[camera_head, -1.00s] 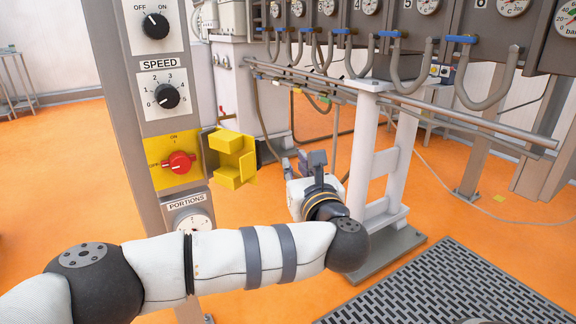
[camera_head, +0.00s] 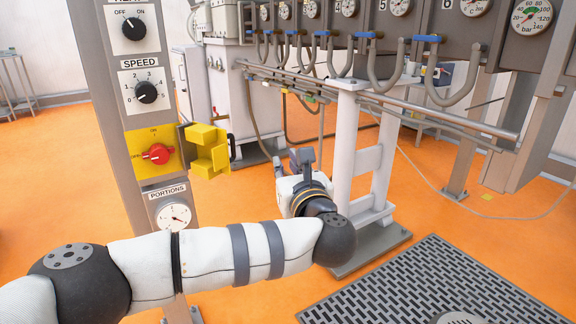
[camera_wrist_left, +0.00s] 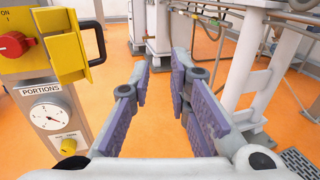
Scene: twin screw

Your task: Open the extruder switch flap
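The yellow extruder switch flap (camera_head: 207,151) stands swung out to the right of its yellow switch panel (camera_head: 138,171). The red switch (camera_head: 157,153) on the panel is uncovered. In the left wrist view the flap (camera_wrist_left: 66,50) is at the upper left, with a dark handle on its right side, and the red switch (camera_wrist_left: 12,45) is at the left edge. My left gripper (camera_head: 293,165) is to the right of the flap and apart from it. In the left wrist view its fingers (camera_wrist_left: 160,80) are spread with nothing between them. My right gripper is out of view.
Speed (camera_head: 145,93) and portions (camera_head: 174,216) dials sit on the same grey post (camera_head: 95,100). A white stand (camera_head: 345,150) with pipes is just right of my left gripper. A floor grate (camera_head: 430,280) lies at the lower right.

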